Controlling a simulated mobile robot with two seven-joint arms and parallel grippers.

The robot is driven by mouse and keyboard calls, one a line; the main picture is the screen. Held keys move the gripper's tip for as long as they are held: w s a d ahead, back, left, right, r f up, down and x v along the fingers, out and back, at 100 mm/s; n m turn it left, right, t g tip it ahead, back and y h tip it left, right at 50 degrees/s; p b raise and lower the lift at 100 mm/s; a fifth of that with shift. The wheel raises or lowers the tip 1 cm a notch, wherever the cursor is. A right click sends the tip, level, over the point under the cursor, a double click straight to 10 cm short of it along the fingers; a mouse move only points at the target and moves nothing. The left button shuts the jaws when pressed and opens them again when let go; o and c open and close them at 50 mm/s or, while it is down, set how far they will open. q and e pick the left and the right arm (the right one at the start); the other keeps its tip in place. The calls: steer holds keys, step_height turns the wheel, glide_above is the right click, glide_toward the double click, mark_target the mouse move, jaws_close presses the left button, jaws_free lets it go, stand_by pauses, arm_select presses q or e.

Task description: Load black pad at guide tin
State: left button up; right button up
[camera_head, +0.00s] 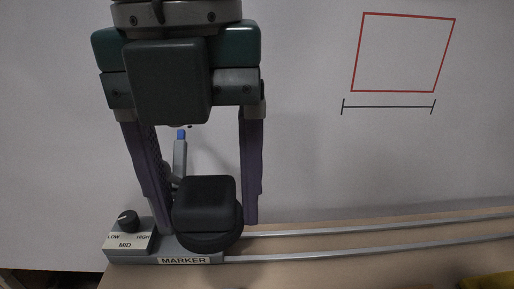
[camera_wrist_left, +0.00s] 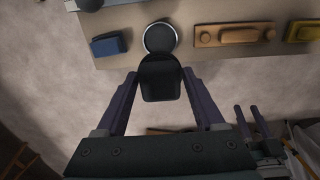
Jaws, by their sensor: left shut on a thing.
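The black pad (camera_head: 205,190) is a dark block with rounded corners. My left gripper (camera_head: 207,222) comes down from the top with one purple finger on each side of it and is shut on it. In the left wrist view the pad (camera_wrist_left: 160,78) sits between the fingertips. A round dark disc with a pale rim, apparently the guide tin (camera_wrist_left: 160,36), lies just beyond the pad there. In the head view a dark round edge shows under the pad; I cannot tell whether they touch. My right gripper (camera_wrist_left: 247,110) shows small in the wrist view, fingers apart and empty.
A grey base labelled MARKER (camera_head: 185,260) has a LOW/HIGH knob (camera_head: 128,219). Two metal rails (camera_head: 370,242) run right along the bench. A blue block (camera_wrist_left: 108,46) and an orange tool (camera_wrist_left: 235,35) lie beside the disc. The wall bears a red outline (camera_head: 403,52).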

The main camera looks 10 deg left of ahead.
arm_select(q)
steer(key=shift+c, duration=0.9)
step_height(320, 180, down, 19)
steer(key=b, duration=0.8)
steer(key=shift+f, duration=0.1)
steer(key=shift+f, duration=0.45)
steer(key=shift+a+f, duration=0.1)
steer(key=shift+f, duration=0.05)
stand_by(1.8)
step_height(320, 180, up, 7)
steer(key=p, duration=0.8)
steer(key=shift+p, duration=0.4)
steer(key=shift+r, duration=0.25)
